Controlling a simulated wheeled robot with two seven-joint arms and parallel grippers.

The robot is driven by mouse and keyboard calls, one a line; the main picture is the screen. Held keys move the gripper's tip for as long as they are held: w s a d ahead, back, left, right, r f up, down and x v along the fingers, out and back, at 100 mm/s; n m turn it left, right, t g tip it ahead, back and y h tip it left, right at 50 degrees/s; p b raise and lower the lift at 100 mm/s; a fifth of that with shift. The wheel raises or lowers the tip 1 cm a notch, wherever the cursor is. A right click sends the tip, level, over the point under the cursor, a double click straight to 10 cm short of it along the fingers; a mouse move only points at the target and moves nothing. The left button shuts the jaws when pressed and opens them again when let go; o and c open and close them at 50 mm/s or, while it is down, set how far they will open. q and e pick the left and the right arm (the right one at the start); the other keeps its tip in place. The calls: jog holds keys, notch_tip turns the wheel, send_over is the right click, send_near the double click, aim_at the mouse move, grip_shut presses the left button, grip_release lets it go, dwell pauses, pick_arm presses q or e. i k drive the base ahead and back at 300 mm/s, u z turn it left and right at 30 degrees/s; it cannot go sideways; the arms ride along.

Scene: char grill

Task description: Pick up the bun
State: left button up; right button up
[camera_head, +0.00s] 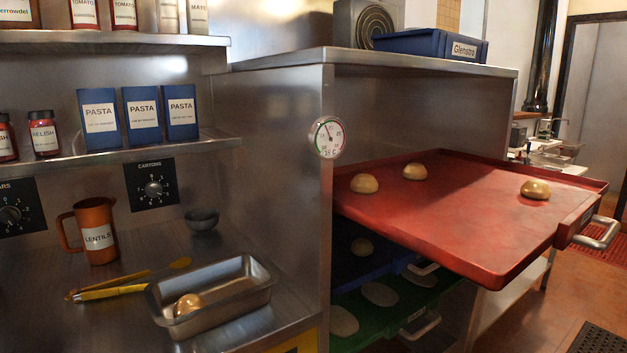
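A round golden bun (187,304) sits inside a metal loaf pan (238,289) on the steel counter at the lower left. Three similar buns lie on the pulled-out red tray at the right: one near its left edge (364,183), one at the back (415,171), and one toward the right (535,190). Neither of my grippers is in view.
An orange lentils jug (95,232), yellow-handled tongs (120,288) and a small dark bowl (202,219) stand near the pan. The red tray (470,225) juts out over lower blue and green trays (405,308). Blue pasta boxes (141,117) line the shelf above.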

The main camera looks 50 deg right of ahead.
aim_at(534, 189)
jog(key=z, duration=4.65)
jog(key=i, duration=2.25)
jog(key=u, duration=4.05)
